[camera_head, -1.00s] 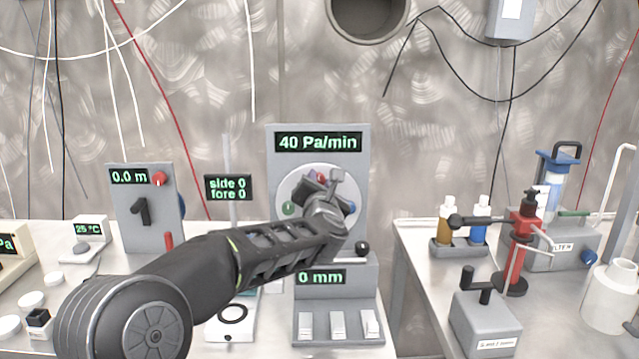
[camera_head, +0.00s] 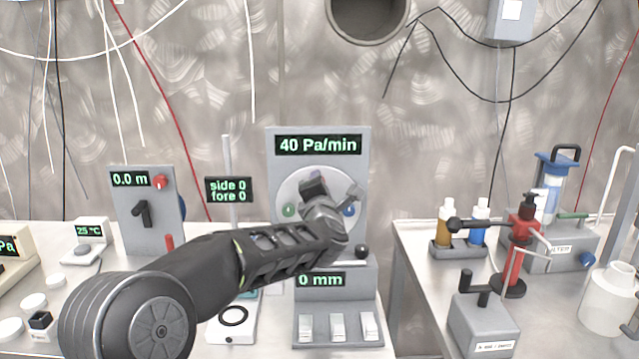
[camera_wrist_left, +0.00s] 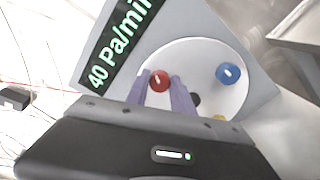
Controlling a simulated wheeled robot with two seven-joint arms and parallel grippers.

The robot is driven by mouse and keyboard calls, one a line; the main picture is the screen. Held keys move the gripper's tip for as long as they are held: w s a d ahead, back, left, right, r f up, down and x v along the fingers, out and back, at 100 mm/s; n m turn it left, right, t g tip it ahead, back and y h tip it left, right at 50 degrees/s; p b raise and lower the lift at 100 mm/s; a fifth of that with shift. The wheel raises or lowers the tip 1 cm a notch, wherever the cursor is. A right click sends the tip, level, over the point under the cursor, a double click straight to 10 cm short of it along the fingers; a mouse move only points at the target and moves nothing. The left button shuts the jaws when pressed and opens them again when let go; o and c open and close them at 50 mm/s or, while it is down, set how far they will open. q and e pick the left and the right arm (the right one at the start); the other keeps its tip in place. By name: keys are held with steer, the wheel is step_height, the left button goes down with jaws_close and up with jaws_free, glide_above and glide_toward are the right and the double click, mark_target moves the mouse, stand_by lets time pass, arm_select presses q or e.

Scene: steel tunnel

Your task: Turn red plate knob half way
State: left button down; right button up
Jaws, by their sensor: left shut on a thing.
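The red plate knob (camera_wrist_left: 159,80) sits on a pale round plate (camera_wrist_left: 207,60) on a grey upright panel. My left gripper (camera_wrist_left: 161,90) is shut on the red knob, with its two purple-grey fingers on either side of it. A white mark shows on the knob's face. In the head view, my left gripper (camera_head: 316,188) is in front of the plate and hides the red knob. The blue knob (camera_wrist_left: 229,73) is on the same plate, and a green knob (camera_head: 288,210) shows at its left. The display (camera_head: 317,144) above reads 40 Pa/min. My right gripper is not in view.
Another grey panel (camera_head: 140,232) at the left carries a separate red knob (camera_head: 160,183). Below the plate stands a grey box (camera_head: 335,293) reading 0 mm, with a black ball lever. Bottles (camera_head: 445,222) and a red stand (camera_head: 520,250) are on the right table.

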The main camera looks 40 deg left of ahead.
arm_select(q)
steer(key=shift+f+m+p, duration=0.2)
steer(key=shift+m+p, duration=2.4)
steer(key=shift+m, duration=3.5)
steer(key=c, duration=1.1)
jaws_free()
steer(key=v, duration=0.7)
steer(key=shift+s+d, duration=0.3)
